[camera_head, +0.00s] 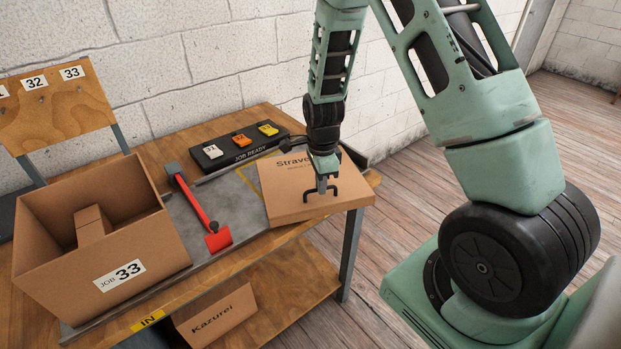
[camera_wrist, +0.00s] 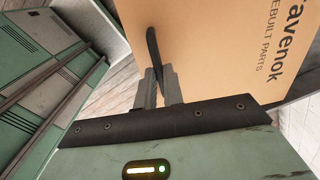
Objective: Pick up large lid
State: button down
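The large lid (camera_head: 290,206) is a wide, shallow cardboard lid printed "Stravenok", with a black bar handle (camera_head: 334,190) on top. It is at the right end of the bench, its near right corner at the bench edge. I cannot tell whether it rests there or is slightly raised. My gripper (camera_head: 322,187) points down at the handle. In the wrist view, the two grey fingers (camera_wrist: 160,88) stand close on either side of the black handle (camera_wrist: 153,48) and look shut on it. The lid's printed face (camera_wrist: 215,50) fills the upper right there.
An open cardboard box (camera_head: 150,255) marked "JOB 33" stands at the left with a cardboard piece inside. A red tool (camera_head: 197,210) lies between box and lid. A black "JOB READY" tray (camera_head: 240,146) is behind. A "Kazurei" carton (camera_head: 218,316) sits on the lower shelf.

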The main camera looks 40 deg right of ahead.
dwell(0.3)
notch_tip(320, 180, up, 10)
jog(key=b, duration=0.1)
jog(key=shift+b, duration=0.3)
dwell(0.7)
